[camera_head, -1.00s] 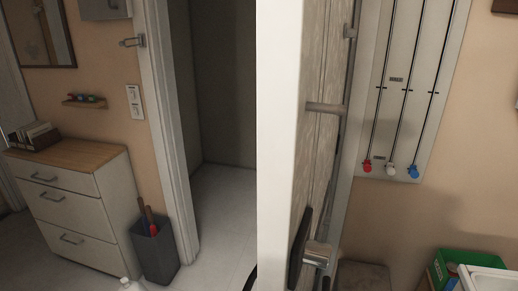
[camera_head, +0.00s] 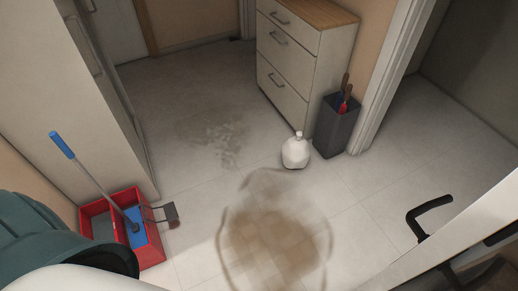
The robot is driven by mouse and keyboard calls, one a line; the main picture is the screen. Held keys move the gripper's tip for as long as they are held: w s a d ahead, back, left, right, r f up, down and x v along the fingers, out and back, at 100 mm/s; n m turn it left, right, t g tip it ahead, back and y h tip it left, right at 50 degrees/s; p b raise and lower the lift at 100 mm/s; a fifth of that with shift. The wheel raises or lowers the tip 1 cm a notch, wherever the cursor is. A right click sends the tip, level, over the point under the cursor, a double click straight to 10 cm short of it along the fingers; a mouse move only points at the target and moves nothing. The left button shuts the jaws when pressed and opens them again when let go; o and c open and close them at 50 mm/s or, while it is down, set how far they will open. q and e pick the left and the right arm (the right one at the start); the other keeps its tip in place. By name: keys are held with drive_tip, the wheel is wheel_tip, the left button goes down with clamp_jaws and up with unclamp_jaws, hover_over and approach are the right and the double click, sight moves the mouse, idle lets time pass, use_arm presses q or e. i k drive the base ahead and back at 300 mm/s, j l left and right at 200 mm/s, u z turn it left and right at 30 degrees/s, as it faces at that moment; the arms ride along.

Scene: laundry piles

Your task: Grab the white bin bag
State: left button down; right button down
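The white bin bag (camera_head: 295,153) is a small rounded white thing with a narrow top. It stands upright on the tiled floor, right of the picture's middle, in front of the drawer cabinet and left of the dark grey bin. Nothing covers it, and nothing is seen touching it but the floor. Neither of my grippers shows in the head view, so their places and states are hidden.
A white drawer cabinet (camera_head: 290,70) and a dark grey bin (camera_head: 336,126) stand behind the bag. A brownish stain (camera_head: 270,235) lies in front. A red bucket (camera_head: 150,252) with a blue-handled mop is left. A door edge with black handle (camera_head: 430,215) is at right.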

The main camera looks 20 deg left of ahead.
sight(296, 152)
drive_tip(key=u, duration=0.35)
drive_tip(key=i+j, duration=0.15)
drive_tip(key=i+j+z, duration=0.1)
drive_tip(key=i+j, duration=0.2)
drive_tip(key=i, duration=0.25)
drive_tip(key=i+j+z, duration=0.1)
drive_tip(key=i+j, duration=0.25)
drive_tip(key=i, duration=0.15)
drive_tip(key=i+l, duration=0.2)
drive_tip(key=i, duration=0.25)
drive_tip(key=i+l+z, duration=0.15)
drive_tip(key=i, duration=0.25)
drive_tip(key=i+l, duration=0.15)
drive_tip(key=i, duration=0.3)
drive_tip(key=l+z, duration=0.05)
